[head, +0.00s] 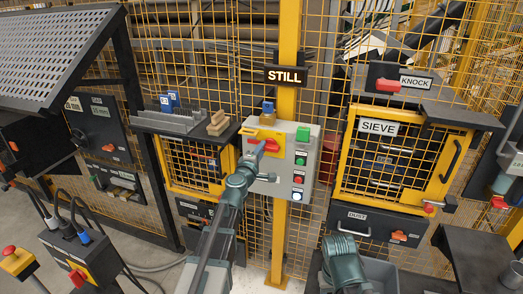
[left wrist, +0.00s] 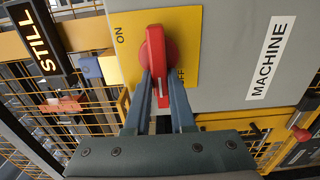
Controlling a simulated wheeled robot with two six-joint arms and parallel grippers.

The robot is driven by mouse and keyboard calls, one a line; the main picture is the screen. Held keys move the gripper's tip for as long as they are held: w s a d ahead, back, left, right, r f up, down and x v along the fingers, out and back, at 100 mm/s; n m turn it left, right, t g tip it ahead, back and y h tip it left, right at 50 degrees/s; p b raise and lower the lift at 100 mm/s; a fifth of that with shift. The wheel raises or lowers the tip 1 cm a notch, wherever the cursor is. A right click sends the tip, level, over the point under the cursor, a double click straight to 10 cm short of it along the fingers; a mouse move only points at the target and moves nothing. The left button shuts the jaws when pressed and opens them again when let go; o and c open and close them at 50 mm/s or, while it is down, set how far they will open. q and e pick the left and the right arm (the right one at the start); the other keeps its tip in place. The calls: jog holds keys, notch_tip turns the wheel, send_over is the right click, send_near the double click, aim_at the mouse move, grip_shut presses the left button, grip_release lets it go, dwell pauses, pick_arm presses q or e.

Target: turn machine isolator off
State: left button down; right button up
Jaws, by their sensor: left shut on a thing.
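The machine isolator is a red rotary handle (left wrist: 156,60) on a yellow plate (left wrist: 125,65) marked ON and OFF, beside a MACHINE label. In the head view its yellow plate (head: 252,134) is on the upper left of a grey control box (head: 300,150) on a yellow post. My left gripper (head: 257,158) reaches it from below left. In the left wrist view the two fingers (left wrist: 162,98) are shut on the handle, one on each side. The handle lies between the ON and OFF marks, its end covering part of OFF.
The box has green, black, white and red buttons down its right side. A STILL sign (head: 286,76) hangs above it. A SIEVE cage door (head: 340,165) stands to the right. A shelf with grey racks (head: 178,122) is left, and a lower isolator box (head: 85,262) stands bottom left.

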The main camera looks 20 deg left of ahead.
pick_arm(q)
jog(key=shift+s, duration=0.1)
jog(key=c, duration=0.8)
grip_release()
jog(key=shift+o, duration=0.2)
